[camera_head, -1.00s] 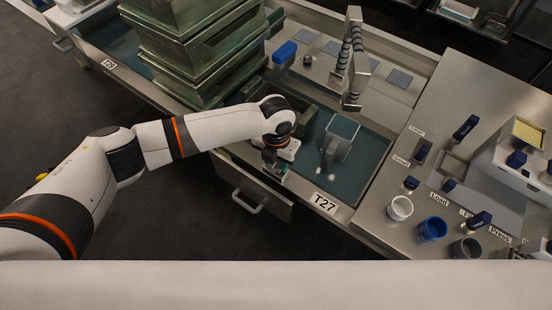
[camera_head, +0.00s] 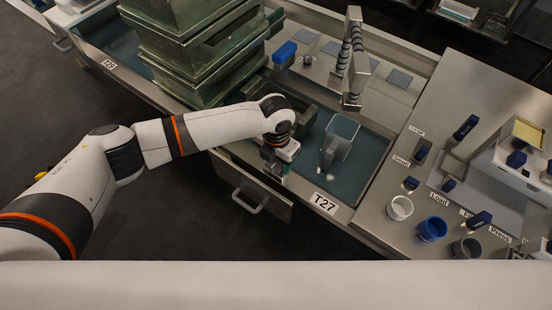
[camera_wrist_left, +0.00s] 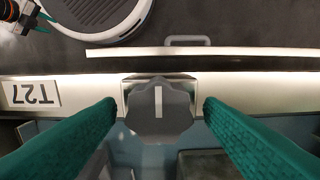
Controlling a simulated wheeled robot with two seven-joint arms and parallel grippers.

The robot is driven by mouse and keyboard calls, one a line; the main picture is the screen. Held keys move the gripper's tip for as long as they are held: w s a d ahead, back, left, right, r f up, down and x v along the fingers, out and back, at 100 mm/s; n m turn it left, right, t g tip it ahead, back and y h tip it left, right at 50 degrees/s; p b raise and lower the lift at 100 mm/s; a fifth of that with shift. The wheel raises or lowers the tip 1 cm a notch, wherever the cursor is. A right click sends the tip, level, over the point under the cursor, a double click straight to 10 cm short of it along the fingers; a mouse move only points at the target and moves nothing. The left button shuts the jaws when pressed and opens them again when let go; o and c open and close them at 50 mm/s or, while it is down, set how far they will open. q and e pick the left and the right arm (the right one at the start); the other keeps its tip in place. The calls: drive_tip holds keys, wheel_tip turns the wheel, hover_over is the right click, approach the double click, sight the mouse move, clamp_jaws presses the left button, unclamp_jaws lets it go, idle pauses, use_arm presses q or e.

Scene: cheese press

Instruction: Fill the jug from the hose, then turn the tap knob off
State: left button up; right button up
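The grey see-through jug (camera_head: 342,137) stands in the basin (camera_head: 372,158) below the end of the striped hose (camera_head: 346,58). Its water level cannot be made out; a small white patch shows near its foot. My left gripper (camera_head: 277,168) is at the basin's front edge, left of the jug. In the left wrist view its two green fingers (camera_wrist_left: 160,106) are apart, one on each side of the grey tap knob (camera_wrist_left: 170,103), with small gaps. The knob's white line points straight up and down in that view. In the head view my gripper hides the knob. My right gripper is not in view.
Stacked green crates (camera_head: 190,50) stand left of the basin. A blue block (camera_head: 285,52) lies behind it. A counter to the right holds a white cup (camera_head: 399,208), a blue cup (camera_head: 432,229) and a grey cup (camera_head: 467,247). A drawer handle (camera_head: 250,203) sticks out below.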

sight(276, 163)
use_arm(q)
wheel_tip(276, 163, up, 12)
idle(0.7)
idle(0.4)
